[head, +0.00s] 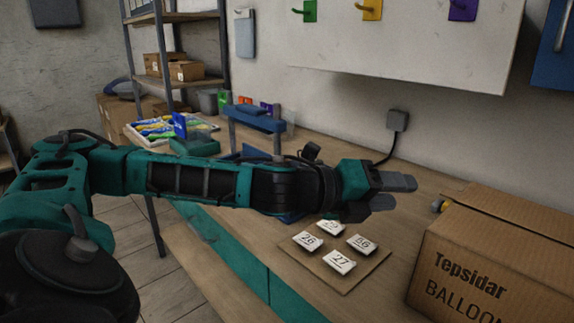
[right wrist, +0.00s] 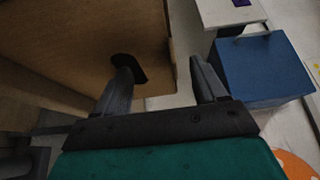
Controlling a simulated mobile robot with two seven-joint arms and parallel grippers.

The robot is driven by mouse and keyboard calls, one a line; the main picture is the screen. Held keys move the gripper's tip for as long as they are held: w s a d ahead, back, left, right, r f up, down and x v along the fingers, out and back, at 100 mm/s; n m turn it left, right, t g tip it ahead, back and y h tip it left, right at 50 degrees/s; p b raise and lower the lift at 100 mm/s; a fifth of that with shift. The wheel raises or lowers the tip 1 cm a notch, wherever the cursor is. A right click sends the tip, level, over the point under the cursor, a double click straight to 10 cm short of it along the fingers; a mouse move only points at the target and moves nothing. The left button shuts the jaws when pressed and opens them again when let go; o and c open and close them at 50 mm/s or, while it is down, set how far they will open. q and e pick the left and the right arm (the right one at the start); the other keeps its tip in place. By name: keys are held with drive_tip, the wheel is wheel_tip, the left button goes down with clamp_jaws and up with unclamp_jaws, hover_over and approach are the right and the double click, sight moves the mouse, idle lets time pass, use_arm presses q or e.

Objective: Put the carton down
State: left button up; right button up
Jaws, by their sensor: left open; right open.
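The carton (head: 495,262), a brown cardboard box printed "Tepsidar BALLOON", is at the right of the head view, upright on the wooden bench, partly cut off by the frame. My left gripper (head: 391,193) is open and empty, left of the carton and above the bench, apart from it. My right gripper (right wrist: 162,70) shows only in the right wrist view, its two fingers spread. A large brown surface fills the left of that view, with its edge between the fingers; I cannot tell whether it is the carton or whether a finger touches it.
Several numbered white cards (head: 340,262) lie on a brown board in front of my left gripper. A tray of coloured items (head: 165,130) and a blue-topped device (head: 255,118) stand farther back. A blue box (right wrist: 262,68) is in the right wrist view.

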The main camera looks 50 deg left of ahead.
drive_tip(key=v, duration=0.8)
drive_tip(key=shift+f, duration=0.1)
